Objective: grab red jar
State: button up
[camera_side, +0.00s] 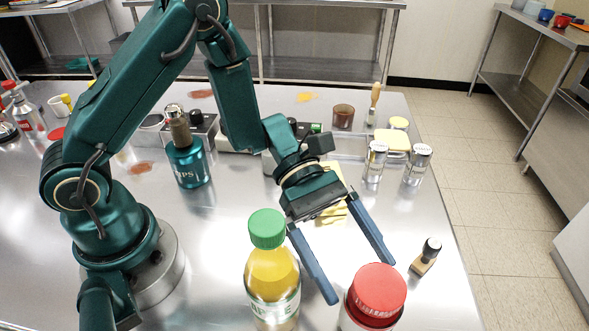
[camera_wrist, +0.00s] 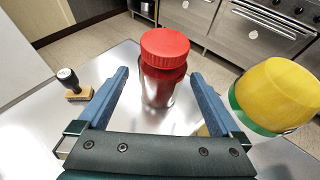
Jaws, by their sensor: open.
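The red jar (camera_side: 376,295) has a wide red screw lid and stands at the front right of the steel table in the side view, its lower part cut off by the frame. In the wrist view the red jar (camera_wrist: 164,66) stands upright just beyond my gripper, roughly centred between the fingers. My gripper (camera_side: 359,280) is open and empty, with its two blue fingers spread and pointing towards the jar. It also shows in the wrist view (camera_wrist: 160,86), with one finger on each side and nothing between them. I cannot tell the exact gap to the jar.
A yellow bottle with a green cap (camera_side: 272,270) stands close left of my gripper. Two clear shakers (camera_side: 375,162) and a teal bottle (camera_side: 187,163) stand farther back. The table's right edge is near the stamp.

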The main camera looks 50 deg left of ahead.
aim_at(391, 329)
jog(key=shift+x, duration=4)
jog(key=shift+s+r, duration=0.15)
jog(key=shift+r, duration=0.05)
jog(key=c, duration=1.5)
grip_shut()
jog(key=shift+r, duration=0.1)
